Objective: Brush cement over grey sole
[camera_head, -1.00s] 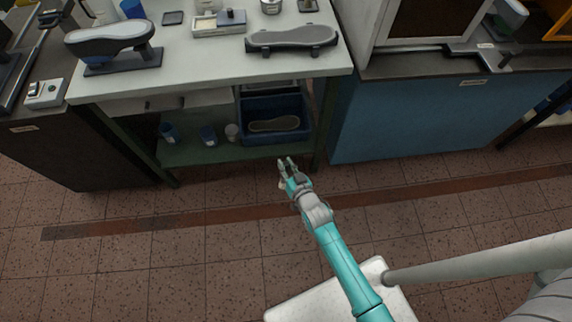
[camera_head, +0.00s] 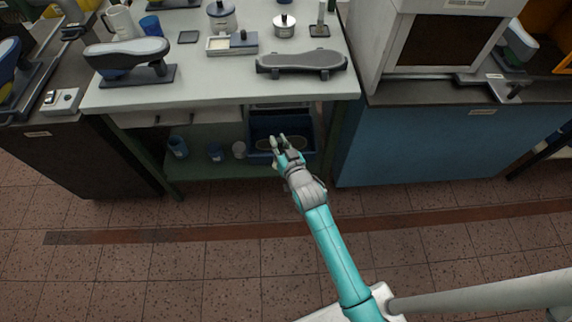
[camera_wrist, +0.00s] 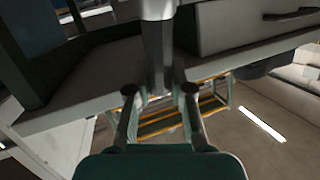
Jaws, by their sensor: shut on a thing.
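A grey sole (camera_head: 302,60) lies flat on a low dark stand at the right front of the bench. A shoe form with a grey sole on top (camera_head: 127,47) stands on a dark base at the left front. Two lidded metal pots (camera_head: 221,17) (camera_head: 284,27) stand behind them; their contents are hidden. My gripper (camera_head: 279,141) is below the bench top, in front of the lower shelf. In the wrist view, its fingers (camera_wrist: 160,90) are closed around a grey upright piece (camera_wrist: 157,48); I cannot tell what it is.
The bench top (camera_head: 215,88) has a clear front strip. A blue bin (camera_head: 303,133) is on the lower shelf behind my gripper, with cups (camera_head: 177,147) to its left. An upright tool (camera_head: 321,16) stands on a small dark pad. A white cabinet (camera_head: 378,40) stands right.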

